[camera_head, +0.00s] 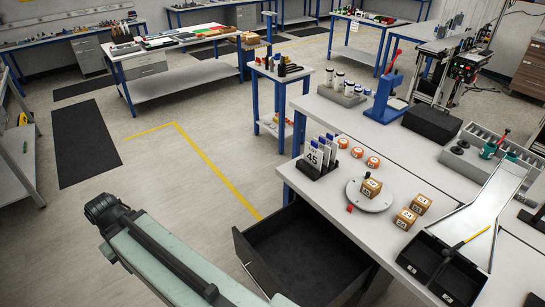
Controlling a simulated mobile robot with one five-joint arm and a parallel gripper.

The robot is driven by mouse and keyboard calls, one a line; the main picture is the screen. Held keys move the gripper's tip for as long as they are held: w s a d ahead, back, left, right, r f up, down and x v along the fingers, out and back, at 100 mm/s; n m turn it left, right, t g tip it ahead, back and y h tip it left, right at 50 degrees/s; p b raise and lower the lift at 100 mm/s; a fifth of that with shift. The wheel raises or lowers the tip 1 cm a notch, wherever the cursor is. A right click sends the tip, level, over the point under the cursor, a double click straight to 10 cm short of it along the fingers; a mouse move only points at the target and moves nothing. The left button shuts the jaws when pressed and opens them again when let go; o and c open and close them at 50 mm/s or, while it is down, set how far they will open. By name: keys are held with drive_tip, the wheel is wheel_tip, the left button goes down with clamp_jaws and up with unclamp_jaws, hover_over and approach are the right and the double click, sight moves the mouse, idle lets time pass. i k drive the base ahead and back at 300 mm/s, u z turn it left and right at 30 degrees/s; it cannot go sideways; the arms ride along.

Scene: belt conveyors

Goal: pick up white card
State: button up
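Several white cards with dark blue tops stand upright in a black rack (318,171) near the left edge of the workbench. The front white card (314,157) faces me and reads "LOT 45". The others stand behind it to the right, partly hidden. My gripper does not show. Only a pale green link of my arm (165,262) shows at the lower left, over the floor and well apart from the cards.
An open black drawer (253,263) juts out below the bench. Beside the rack are orange discs (358,152), a round white plate (383,201) with a numbered box, more boxes (405,218) and black bins (428,255).

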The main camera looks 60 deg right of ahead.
sight(315, 156)
drive_tip(key=u, duration=0.15)
drive_tip(key=k, duration=1.85)
drive_tip(key=z, duration=0.6)
drive_tip(key=i, duration=1.5)
drive_tip(key=u, duration=0.1)
